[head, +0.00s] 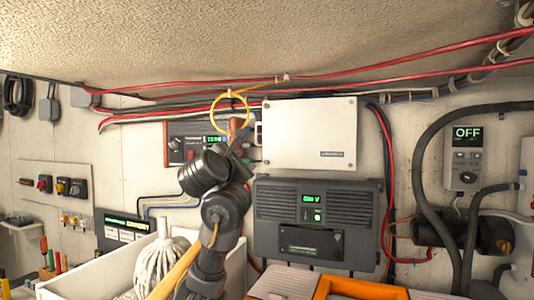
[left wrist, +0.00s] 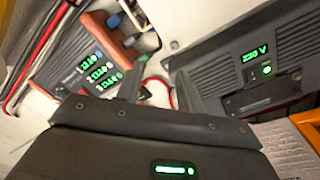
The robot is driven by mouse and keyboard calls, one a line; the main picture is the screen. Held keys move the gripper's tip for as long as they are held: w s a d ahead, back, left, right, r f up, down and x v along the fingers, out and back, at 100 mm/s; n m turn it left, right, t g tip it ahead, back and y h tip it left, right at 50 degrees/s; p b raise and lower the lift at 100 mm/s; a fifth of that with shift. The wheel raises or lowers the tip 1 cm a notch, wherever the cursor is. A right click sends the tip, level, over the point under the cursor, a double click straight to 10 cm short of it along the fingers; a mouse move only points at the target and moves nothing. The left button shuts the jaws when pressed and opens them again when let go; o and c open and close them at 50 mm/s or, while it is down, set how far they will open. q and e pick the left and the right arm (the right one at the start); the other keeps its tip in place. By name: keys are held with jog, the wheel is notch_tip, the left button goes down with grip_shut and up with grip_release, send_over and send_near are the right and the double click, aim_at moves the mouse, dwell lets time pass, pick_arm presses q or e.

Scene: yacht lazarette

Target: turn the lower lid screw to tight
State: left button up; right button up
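The white box with a flat lid (head: 310,134) is fixed to the wall above the dark grey inverter (head: 270,222). In the left wrist view, a small dark round spot on a pale surface (left wrist: 174,44) may be a lid screw. I cannot make out the lower lid screw or how it is turned in the head view. My left gripper (head: 240,138) is raised at the box's left edge, in front of the wall. In the left wrist view its two fingers (left wrist: 158,85) stand apart with nothing visible between them but the background. My right gripper is out of view.
A yellow loop (head: 230,111) hangs from the cables just above my left gripper. A grey device with green displays (left wrist: 90,70) is close to the left. Red cables (head: 400,70) run along the top. A mop (head: 160,262) and orange case (head: 360,288) stand below.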

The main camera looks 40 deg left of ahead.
aim_at(266, 162)
pick_arm(q)
jog(key=shift+h, duration=0.4)
jog(key=x, duration=0.3)
jog(key=d+p+x, duration=0.1)
jog(key=x, duration=0.2)
jog(key=f+p+x, duration=0.1)
jog(key=x, duration=0.3)
jog(key=shift+w+d+f, duration=0.1)
jog(key=shift+w+d, duration=0.15)
jog(key=shift+d, duration=0.1)
jog(key=shift+w+a+f, duration=0.1)
jog(key=shift+w+a, duration=0.1)
jog(key=shift+w, duration=0.45)
jog(key=shift+s, duration=0.1)
grip_shut()
